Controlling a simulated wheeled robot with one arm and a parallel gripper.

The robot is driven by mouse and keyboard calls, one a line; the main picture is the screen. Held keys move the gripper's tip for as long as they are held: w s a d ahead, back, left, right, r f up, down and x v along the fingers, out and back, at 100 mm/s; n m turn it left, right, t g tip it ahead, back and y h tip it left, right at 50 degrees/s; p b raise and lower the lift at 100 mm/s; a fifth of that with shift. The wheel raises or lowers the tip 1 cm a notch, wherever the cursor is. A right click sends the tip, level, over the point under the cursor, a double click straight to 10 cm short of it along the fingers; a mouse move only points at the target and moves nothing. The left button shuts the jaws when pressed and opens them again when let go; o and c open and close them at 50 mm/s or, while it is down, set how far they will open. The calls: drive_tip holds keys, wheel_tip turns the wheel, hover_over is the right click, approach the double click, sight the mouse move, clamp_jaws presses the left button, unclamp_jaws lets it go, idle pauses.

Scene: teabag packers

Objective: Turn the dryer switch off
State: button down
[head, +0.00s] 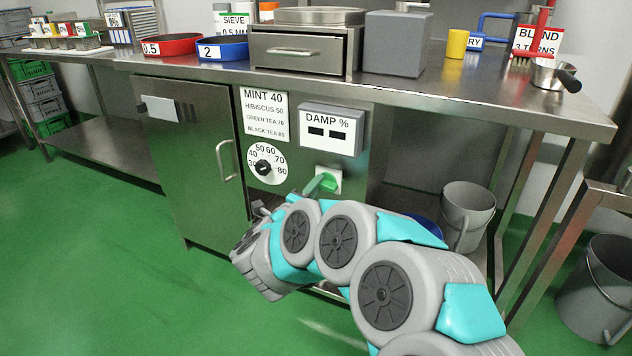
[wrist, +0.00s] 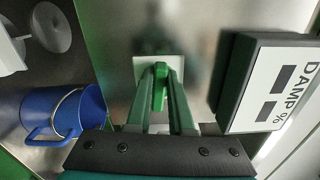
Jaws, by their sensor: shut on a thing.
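The dryer is the steel cabinet under the counter, and its front panel (head: 225,130) carries a dial. The dryer switch (wrist: 160,85) is a green lever on a white square plate (wrist: 173,66), below the DAMP % display. The plate also shows in the head view (head: 334,175), partly covered by my gripper. My gripper (wrist: 160,76) is shut on the lever, with one finger on each side of it. In the head view my arm hides most of the gripper.
The damp display box (head: 330,130) sticks out close to my gripper. A temperature dial (head: 264,165) is left of the switch. A grey bucket (head: 467,215) and a blue bucket (wrist: 75,112) stand below the counter. The green floor in front is clear.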

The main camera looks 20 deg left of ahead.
drive_tip(key=shift+a+n, duration=0.1)
drive_tip(key=shift+n, duration=0.6)
drive_tip(key=shift+f+p, duration=0.1)
drive_tip(key=shift+p, duration=0.25)
drive_tip(key=c, duration=0.8)
unclamp_jaws()
drive_tip(key=shift+s, duration=0.1)
drive_tip(key=s, duration=0.7)
drive_tip(key=shift+s+a, duration=0.3)
drive_tip(key=shift+w, duration=0.1)
